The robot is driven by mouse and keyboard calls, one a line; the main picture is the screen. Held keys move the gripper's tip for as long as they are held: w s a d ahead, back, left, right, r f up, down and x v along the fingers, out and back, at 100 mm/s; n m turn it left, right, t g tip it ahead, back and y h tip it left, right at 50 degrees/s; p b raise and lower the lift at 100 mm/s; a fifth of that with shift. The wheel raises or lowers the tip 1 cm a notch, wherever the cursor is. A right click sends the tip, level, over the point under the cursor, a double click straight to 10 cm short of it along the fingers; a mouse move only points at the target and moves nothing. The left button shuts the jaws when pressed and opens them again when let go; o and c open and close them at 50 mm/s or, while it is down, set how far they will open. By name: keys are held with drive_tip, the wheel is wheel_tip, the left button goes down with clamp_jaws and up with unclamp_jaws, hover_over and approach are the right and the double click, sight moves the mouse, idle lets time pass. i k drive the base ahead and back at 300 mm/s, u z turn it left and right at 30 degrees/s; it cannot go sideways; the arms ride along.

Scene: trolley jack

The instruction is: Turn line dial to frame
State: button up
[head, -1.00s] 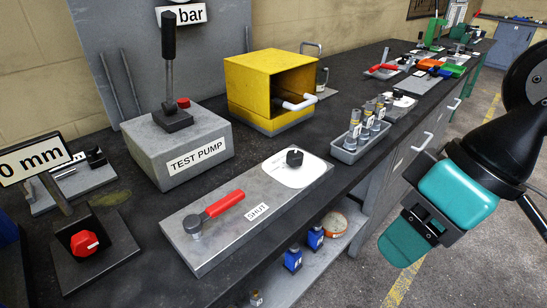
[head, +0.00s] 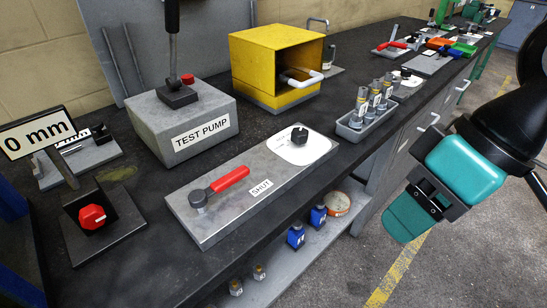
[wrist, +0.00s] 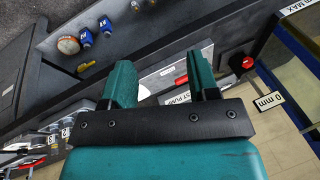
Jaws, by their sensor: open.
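The line dial (head: 299,135) is a small black knob on a round-edged white plate (head: 312,151). The plate is at the far right end of a grey metal panel (head: 235,195), which also carries a red lever (head: 229,179) and a label reading SHUT. Markings around the dial are too small to read. My gripper (head: 408,218) is teal, open and empty, out over the aisle to the right of the bench, well apart from the dial. In the wrist view my two fingers (wrist: 162,82) stand apart, with part of the panel behind them; the dial is not clear there.
A grey test pump (head: 183,125) with an upright lever and a yellow box (head: 276,66) stand behind the panel. A tray of vials (head: 367,122) is to the dial's right. A red knob (head: 92,217) sits at left. Blue bottles (head: 297,236) are on the lower shelf. The aisle is open.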

sight(300, 136)
drive_tip(key=u, duration=0.85)
drive_tip(key=i, duration=0.35)
drive_tip(key=z, duration=1.1)
